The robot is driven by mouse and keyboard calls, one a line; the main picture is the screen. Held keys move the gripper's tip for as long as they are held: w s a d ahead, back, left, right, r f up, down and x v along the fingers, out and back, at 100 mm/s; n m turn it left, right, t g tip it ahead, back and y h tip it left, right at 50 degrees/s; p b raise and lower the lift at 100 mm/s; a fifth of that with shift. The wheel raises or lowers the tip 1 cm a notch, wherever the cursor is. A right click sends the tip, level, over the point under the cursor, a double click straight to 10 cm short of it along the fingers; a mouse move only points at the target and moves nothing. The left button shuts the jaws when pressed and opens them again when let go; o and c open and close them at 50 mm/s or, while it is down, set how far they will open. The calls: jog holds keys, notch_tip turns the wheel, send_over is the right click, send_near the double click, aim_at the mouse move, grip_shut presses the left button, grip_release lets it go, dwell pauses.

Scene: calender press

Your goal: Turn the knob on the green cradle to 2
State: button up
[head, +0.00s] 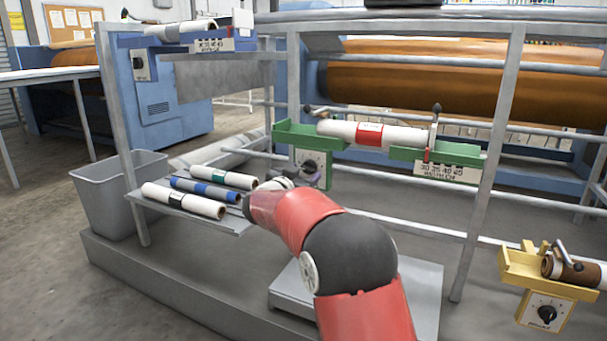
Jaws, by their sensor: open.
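The green cradle (295,136) hangs on the grey rack at centre, its right part carrying a scale. A white roll with a red band (345,131) lies across it. Under its left end is a white dial plate (321,158) with a dark knob (310,165). My gripper (304,171), small and dark at the end of my red arm, is at the knob, overlapping it in the picture. Its jaws are open; whether they touch the knob or stand around it I cannot tell. The knob's pointer and the dial numbers are too small or covered to read.
A blue cradle (128,42) with its own dial is at upper left, a yellow cradle (520,268) with a dial at lower right. Several rolls lie on a grey shelf (180,209) left of my arm, beside a grey bin (108,200). Rack posts and rails surround the green cradle.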

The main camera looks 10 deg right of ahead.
jog(key=shift+w+d, duration=0.25)
jog(key=shift+w, duration=0.05)
jog(key=c, duration=1)
